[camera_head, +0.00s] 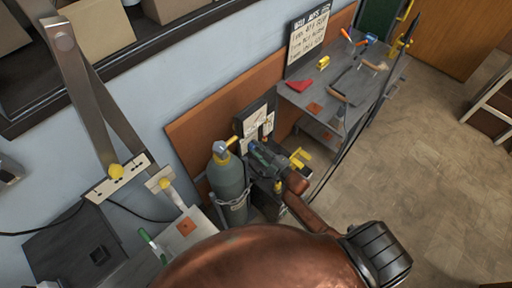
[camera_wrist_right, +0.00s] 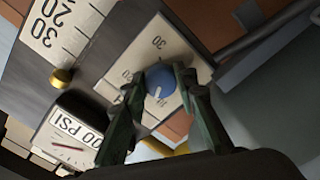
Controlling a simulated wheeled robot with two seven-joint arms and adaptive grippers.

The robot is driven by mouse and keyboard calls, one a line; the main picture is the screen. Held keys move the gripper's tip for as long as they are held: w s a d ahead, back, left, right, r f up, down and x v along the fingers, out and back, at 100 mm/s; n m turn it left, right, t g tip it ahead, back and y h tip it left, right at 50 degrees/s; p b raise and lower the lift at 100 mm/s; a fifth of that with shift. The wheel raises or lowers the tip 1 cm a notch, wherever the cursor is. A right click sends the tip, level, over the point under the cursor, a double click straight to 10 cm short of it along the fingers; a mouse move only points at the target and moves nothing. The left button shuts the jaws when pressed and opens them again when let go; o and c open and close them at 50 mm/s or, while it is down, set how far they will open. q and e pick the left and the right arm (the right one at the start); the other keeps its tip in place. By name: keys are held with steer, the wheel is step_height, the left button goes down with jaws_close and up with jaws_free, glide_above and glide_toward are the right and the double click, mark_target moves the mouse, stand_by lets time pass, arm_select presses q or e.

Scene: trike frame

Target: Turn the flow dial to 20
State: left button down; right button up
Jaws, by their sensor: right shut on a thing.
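In the right wrist view, a round blue dial (camera_wrist_right: 160,79) sits on a cream scale plate (camera_wrist_right: 150,45). A white mark on the dial points down and slightly left in the picture. A 30 is readable above the dial; other figures on the plate are partly hidden or too small to read surely. My right gripper (camera_wrist_right: 163,90) has its green fingers shut on the dial, one on each side. In the head view, the right gripper (camera_head: 266,158) is at the equipment beside the gas cylinder (camera_head: 229,180), and the dial is hidden there. My left gripper is not in view.
In the right wrist view, a PSI gauge (camera_wrist_right: 66,145), a brass knob (camera_wrist_right: 62,77) and another scale strip (camera_wrist_right: 60,28) are left of the dial. In the head view, a grey workbench (camera_head: 355,90) holds tools, and open floor (camera_head: 440,170) lies to the right.

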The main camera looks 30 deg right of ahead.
steer(key=m+p, duration=0.1)
steer(key=m, duration=0.2)
steer(key=shift+m, duration=0.4)
steer(key=m+p, duration=0.1)
steer(key=m, duration=0.2)
steer(key=shift+m, duration=0.3)
steer(key=m+p, duration=0.1)
steer(key=m, duration=0.2)
steer(key=shift+f, duration=0.1)
steer(key=shift+a+m+p, duration=0.1)
steer(key=shift+m+p, duration=0.3)
steer(key=shift+m, duration=1.3)
steer(key=o, duration=1.1)
steer(key=shift+o, duration=0.2)
